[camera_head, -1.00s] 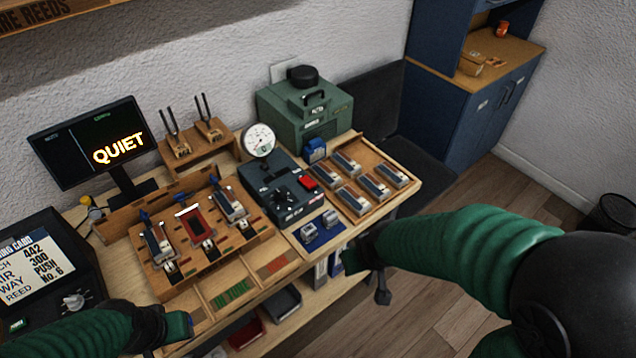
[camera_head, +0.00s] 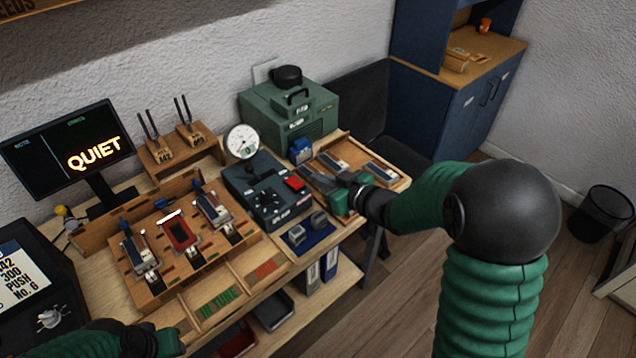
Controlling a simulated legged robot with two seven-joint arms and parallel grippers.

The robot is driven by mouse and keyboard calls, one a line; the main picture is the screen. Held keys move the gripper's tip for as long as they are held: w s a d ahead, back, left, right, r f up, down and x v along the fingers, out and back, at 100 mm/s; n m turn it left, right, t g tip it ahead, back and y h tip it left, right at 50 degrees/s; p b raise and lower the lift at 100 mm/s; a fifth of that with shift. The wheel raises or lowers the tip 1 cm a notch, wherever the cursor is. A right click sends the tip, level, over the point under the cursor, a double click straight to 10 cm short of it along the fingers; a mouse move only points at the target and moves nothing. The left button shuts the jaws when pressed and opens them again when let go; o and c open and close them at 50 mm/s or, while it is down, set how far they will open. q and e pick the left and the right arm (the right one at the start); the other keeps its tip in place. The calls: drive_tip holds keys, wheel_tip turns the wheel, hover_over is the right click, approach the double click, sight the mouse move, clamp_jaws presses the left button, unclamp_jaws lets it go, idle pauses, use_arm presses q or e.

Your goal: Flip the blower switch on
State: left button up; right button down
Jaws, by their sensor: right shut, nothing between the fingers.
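A dark control box (camera_head: 262,196) stands on the bench with a knob, a lever and a red switch (camera_head: 294,183) at its right front corner. Whether the switch is on or off is too small to tell. A green blower-like machine (camera_head: 290,118) stands behind it. My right gripper (camera_head: 314,179) is shut and empty, just right of the red switch and over the tray of reed parts. I cannot tell whether its tips touch anything. My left gripper (camera_head: 172,341) is at the bottom left, in front of the bench; its fingers are not clear.
A round gauge (camera_head: 241,142) stands behind the control box, and a monitor (camera_head: 66,155) reads QUIET. A wooden tray (camera_head: 398,184) of metal parts lies under my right gripper. A blue mat (camera_head: 309,237) with small blocks lies in front. A wooden jig (camera_head: 186,272) fills the left bench.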

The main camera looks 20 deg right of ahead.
hover_over(295, 182)
drive_tip(key=s, duration=0.3)
drive_tip(key=f, duration=0.1)
drive_tip(key=d+f, duration=0.1)
drive_tip(key=f, duration=0.2)
drive_tip(key=f+b, duration=0.1)
drive_tip(key=shift+s+f, duration=0.2)
drive_tip(key=shift+f, duration=0.2)
drive_tip(key=shift+s+d+f, duration=0.1)
drive_tip(key=shift+d+f, duration=0.1)
drive_tip(key=shift+f, duration=0.25)
drive_tip(key=shift+s+f, duration=0.1)
drive_tip(key=shift+f, duration=0.3)
drive_tip(key=shift+r, duration=0.1)
drive_tip(key=shift+r+p, duration=0.65)
drive_tip(key=shift+r, duration=0.15)
drive_tip(key=shift+r, duration=0.1)
